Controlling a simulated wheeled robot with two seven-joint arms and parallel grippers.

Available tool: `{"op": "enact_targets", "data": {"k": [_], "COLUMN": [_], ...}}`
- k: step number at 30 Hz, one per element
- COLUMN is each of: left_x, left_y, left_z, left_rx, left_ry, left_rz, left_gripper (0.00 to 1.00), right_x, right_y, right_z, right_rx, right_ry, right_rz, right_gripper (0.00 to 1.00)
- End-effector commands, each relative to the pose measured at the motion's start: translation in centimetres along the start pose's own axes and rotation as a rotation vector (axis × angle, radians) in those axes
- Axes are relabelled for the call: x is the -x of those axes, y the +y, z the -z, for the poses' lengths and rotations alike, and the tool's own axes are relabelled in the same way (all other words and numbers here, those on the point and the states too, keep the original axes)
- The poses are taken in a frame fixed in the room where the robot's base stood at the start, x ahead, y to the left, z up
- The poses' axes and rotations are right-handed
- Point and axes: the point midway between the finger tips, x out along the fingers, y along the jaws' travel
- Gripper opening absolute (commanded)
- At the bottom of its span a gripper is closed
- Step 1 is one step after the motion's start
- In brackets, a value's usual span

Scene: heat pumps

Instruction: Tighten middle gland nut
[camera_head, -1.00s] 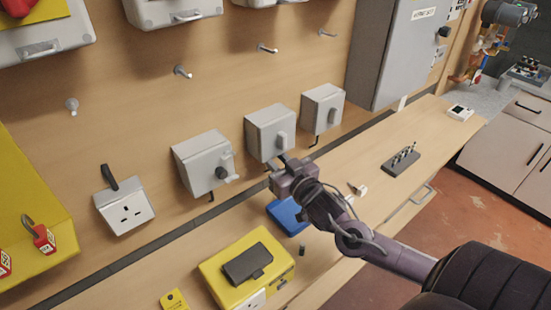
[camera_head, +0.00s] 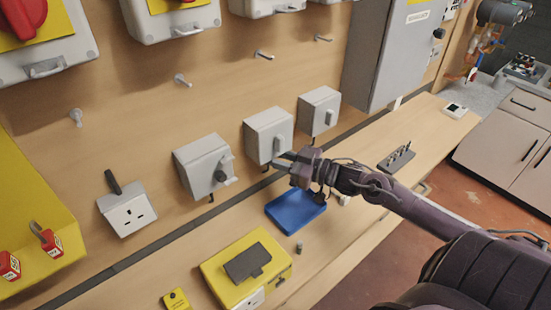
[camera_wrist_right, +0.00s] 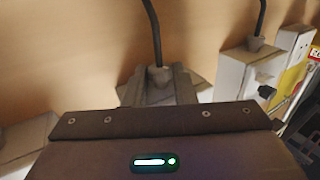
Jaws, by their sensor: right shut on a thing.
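The middle grey switch box (camera_head: 268,135) is on the wooden wall between two similar boxes. My right gripper (camera_head: 282,160) is at its underside, with the fingers pointing left. In the right wrist view the gripper (camera_wrist_right: 158,92) is shut on the middle gland nut (camera_wrist_right: 157,74), a small grey fitting between the fingertips. A black cable (camera_wrist_right: 152,30) runs out of it. In the head view the nut is mostly hidden by the gripper and box. My left gripper is not in view.
The left (camera_head: 203,165) and right (camera_head: 319,110) grey boxes flank the middle one. Below on the bench are a blue tray (camera_head: 296,208), a yellow case (camera_head: 222,278) and a dark block with pegs (camera_head: 397,158). A white socket (camera_head: 127,210) is further left.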

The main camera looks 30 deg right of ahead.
Motion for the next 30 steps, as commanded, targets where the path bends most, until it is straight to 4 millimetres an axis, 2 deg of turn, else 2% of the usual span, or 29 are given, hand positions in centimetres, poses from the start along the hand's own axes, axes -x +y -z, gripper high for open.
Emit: {"op": "enact_targets", "data": {"k": [3,12,29,30], "left_x": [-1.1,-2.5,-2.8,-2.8], "left_y": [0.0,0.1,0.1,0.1], "left_z": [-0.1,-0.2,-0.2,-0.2], "left_rx": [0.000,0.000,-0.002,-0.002], "left_ry": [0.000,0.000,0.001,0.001], "left_rz": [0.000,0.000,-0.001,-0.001], "left_gripper": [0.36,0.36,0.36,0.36], "right_x": [-0.1,-0.1,-0.1,-0.1], "right_y": [0.3,0.6,0.6,0.6], "right_z": [-0.2,-0.1,0.0,0.0], "right_rx": [0.004,0.004,0.003,0.003], "right_ry": [0.002,0.002,0.001,0.001], "right_rz": [0.080,0.208,0.243,0.243], "right_gripper": [0.01,0.01,0.01,0.25]}}
